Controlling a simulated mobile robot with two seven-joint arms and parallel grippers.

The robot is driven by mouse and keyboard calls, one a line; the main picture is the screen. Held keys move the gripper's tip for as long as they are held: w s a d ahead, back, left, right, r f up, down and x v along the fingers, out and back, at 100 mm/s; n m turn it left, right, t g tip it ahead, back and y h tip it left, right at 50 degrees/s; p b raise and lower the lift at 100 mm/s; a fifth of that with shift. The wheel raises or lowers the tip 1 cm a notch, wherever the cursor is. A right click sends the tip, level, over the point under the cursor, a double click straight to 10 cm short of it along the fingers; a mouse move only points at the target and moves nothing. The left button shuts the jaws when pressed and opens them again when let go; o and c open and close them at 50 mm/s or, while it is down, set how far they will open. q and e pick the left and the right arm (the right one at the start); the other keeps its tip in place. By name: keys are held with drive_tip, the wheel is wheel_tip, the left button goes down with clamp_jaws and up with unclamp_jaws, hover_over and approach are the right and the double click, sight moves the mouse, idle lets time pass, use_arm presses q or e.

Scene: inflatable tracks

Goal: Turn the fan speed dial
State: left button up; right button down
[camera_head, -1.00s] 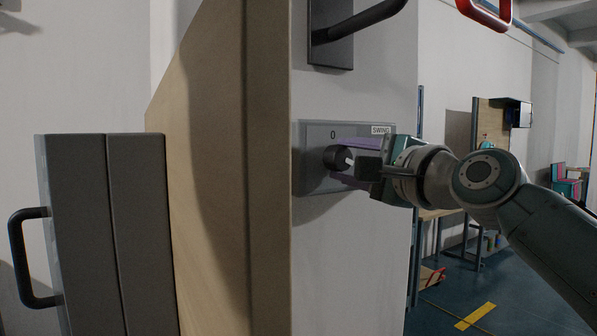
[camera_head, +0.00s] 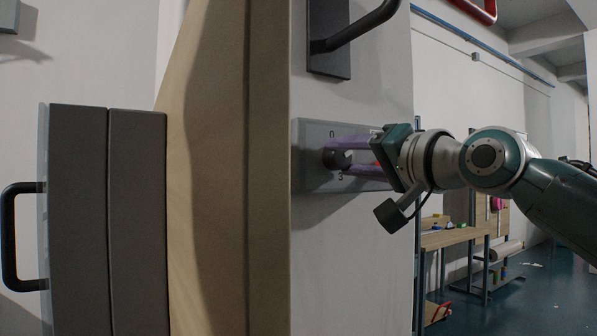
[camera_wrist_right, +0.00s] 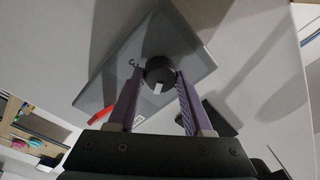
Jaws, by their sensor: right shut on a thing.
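The fan speed dial (camera_head: 334,158) is a round black knob on a grey wall panel (camera_head: 312,180), with "0" above it and "3" below it. In the right wrist view the dial (camera_wrist_right: 158,70) sits between the purple finger pads, with a white mark on its face. My right gripper (camera_head: 346,158) is shut on the dial, one finger above and one below in the head view. Its fingers also show in the wrist view (camera_wrist_right: 160,82). They partly cover the panel's right side. My left gripper is not in view.
A black handle (camera_head: 362,28) on a dark plate is mounted above the panel. A wooden board edge (camera_head: 268,170) stands just left of the panel. A grey cabinet with a handle (camera_head: 85,220) is at far left. A workbench (camera_head: 445,238) stands behind at right.

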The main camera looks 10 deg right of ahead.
drive_tip(key=n+b, duration=0.1)
drive_tip(key=n, duration=0.3)
drive_tip(key=shift+f+b, duration=0.1)
drive_tip(key=shift+b, duration=0.3)
drive_tip(key=n, duration=0.3)
drive_tip(key=shift+y+b, duration=0.3)
drive_tip(key=shift+b, duration=0.1)
drive_tip(key=n, duration=0.2)
drive_tip(key=shift+n, duration=0.3)
drive_tip(key=shift+n+g, duration=0.3)
drive_tip(key=shift+n, duration=1.2)
drive_tip(key=shift+c, duration=1.6)
unclamp_jaws()
drive_tip(key=shift+d, duration=0.1)
